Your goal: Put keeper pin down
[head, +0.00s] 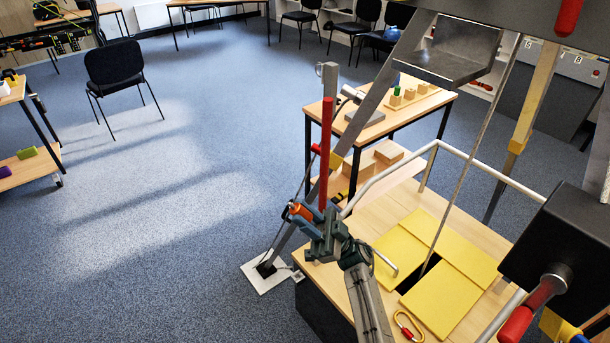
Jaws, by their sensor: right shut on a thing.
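My right gripper (314,222) is above the left edge of the wooden platform (470,232), beside an upright grey lever with a red sleeve (327,150). Its jaws are shut on a small orange piece (299,211), which I take to be the keeper pin. The jaws hide most of this pin, and its tip cannot be made out. My left gripper is not in view.
Yellow panels (453,297) lie on the platform, and a rope (462,170) runs down between them. A carabiner (408,325) lies near the front. A slanted grey post stands on a white floor plate (262,274). Open carpet lies to the left.

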